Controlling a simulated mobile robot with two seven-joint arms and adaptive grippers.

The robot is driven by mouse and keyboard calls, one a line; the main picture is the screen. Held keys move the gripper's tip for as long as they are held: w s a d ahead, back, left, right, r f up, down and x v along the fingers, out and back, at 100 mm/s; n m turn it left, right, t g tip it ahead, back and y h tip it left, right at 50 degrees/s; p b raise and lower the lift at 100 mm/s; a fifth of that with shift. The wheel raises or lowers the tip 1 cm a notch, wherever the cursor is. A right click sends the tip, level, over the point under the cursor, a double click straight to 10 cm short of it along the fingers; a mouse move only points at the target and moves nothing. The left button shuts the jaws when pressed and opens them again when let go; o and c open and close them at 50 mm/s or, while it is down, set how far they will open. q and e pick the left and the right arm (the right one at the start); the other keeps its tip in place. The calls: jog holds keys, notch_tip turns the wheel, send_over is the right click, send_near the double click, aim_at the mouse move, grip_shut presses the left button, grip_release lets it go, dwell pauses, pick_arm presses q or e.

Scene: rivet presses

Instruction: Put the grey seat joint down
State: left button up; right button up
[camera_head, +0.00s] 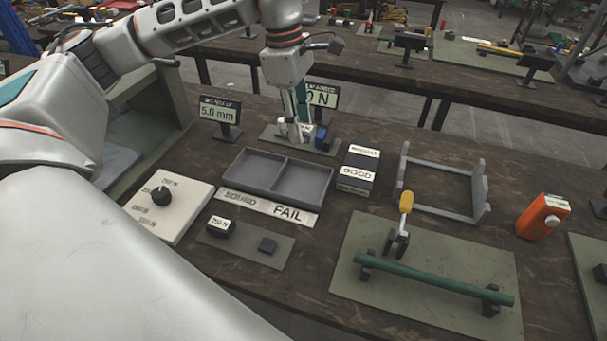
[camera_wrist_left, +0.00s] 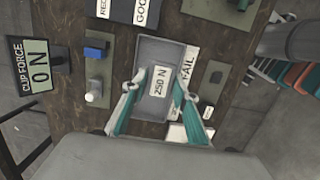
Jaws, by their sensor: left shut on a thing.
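My left gripper (camera_head: 297,137) points down behind the grey two-compartment tray (camera_head: 263,197), over the back mat. In the left wrist view, its fingers (camera_wrist_left: 157,84) are shut around a small grey piece with a white "250 N" label (camera_wrist_left: 158,80), taken as the grey seat joint. In the head view the fingers largely hide this piece, and its clearance from the surface cannot be judged. The tray also shows behind the held piece in the left wrist view (camera_wrist_left: 160,48). My right gripper is not in view.
A blue block (camera_head: 324,138) stands close right of the gripper. The "5.0 mm" display (camera_head: 220,110) and clip force display (camera_head: 323,96) stand nearby. A "GOOD" box (camera_head: 358,170) is right of the tray. A knob panel (camera_head: 165,205) and a "250 N" block (camera_head: 220,227) lie in front.

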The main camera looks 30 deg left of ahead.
aim_at(303, 186)
pick_arm(q)
notch_tip(303, 186, down, 16)
jog(key=shift+w+r+b, duration=0.1)
jog(key=shift+r+b, duration=0.1)
jog(key=shift+b, duration=0.2)
jog(key=shift+f, duration=0.1)
jog(key=o, duration=1.2)
jog(key=r, duration=0.4)
jog(key=a+r, duration=0.1)
jog(key=r, duration=0.7)
jog(key=shift+s+a+p, duration=0.25)
jog(key=shift+a+p, duration=0.1)
jog(key=shift+p, duration=0.05)
